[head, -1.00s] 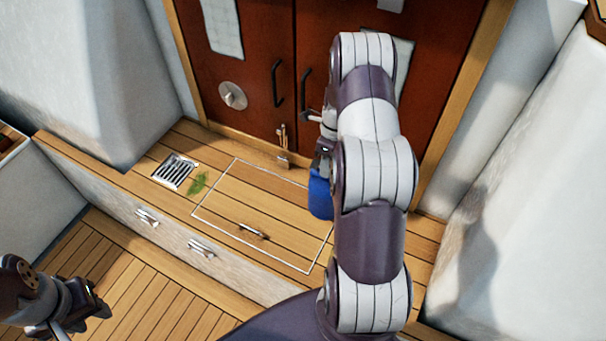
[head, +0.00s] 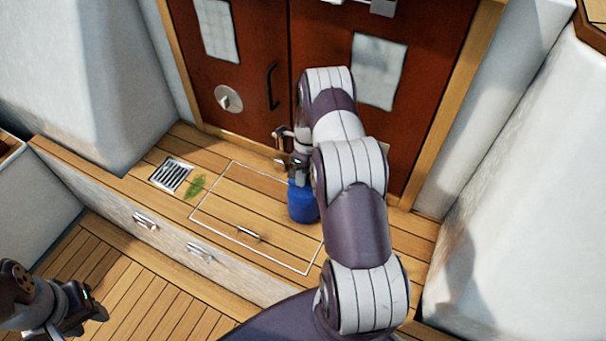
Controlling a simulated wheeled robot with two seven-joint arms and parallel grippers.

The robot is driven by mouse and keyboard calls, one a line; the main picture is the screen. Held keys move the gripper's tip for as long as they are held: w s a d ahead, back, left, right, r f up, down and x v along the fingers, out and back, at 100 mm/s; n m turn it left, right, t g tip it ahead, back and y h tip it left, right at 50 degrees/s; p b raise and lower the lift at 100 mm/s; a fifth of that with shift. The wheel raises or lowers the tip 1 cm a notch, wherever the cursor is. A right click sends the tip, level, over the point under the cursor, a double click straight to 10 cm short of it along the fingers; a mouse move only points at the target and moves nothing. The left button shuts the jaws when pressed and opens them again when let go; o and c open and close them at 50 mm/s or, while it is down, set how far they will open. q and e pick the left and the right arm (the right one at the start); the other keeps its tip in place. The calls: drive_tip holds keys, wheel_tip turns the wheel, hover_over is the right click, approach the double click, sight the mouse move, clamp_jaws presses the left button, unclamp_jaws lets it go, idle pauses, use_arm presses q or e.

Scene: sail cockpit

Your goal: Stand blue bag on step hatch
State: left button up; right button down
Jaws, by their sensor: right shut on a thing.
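The blue bag (head: 303,203) is upright in the head view, over the far right part of the step hatch. My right gripper (head: 299,178) is shut on its top, and my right arm hides part of its right side. I cannot tell whether the bag's bottom touches the wood. The step hatch (head: 238,217) is a plank panel with a pale outline and a small handle (head: 249,234) near its front edge. My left gripper (head: 98,310) is at the lower left, away from the hatch; its fingers are too small and dark to read.
A metal drain grate (head: 171,175) and a green leaf-like patch (head: 195,187) lie left of the hatch. Red doors (head: 243,55) with a dark handle (head: 272,87) stand behind the step. White walls flank both sides. The hatch's left and front parts are clear.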

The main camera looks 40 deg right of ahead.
drive_tip(key=shift+f, duration=0.2)
drive_tip(key=c, duration=1.1)
unclamp_jaws()
